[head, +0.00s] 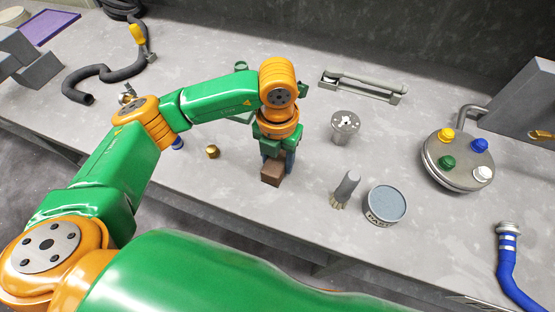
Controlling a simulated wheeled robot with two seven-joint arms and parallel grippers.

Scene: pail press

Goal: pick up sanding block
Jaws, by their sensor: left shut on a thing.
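A small brown block, which looks like the sanding block (273,173), is at the middle of the worktop near its front edge. My left gripper (277,160) comes down over it from above, shut on it. The gripper's fingers hide the upper part of the block. I cannot tell whether the block touches the worktop or is just above it. My right gripper is not in view.
To the right stand a grey brush (346,188), a round tin (386,204) and a metal cylinder (345,125). A lid with coloured caps (458,160) is farther right. A brass piece (212,152) lies left. A black hose (110,74) lies back left.

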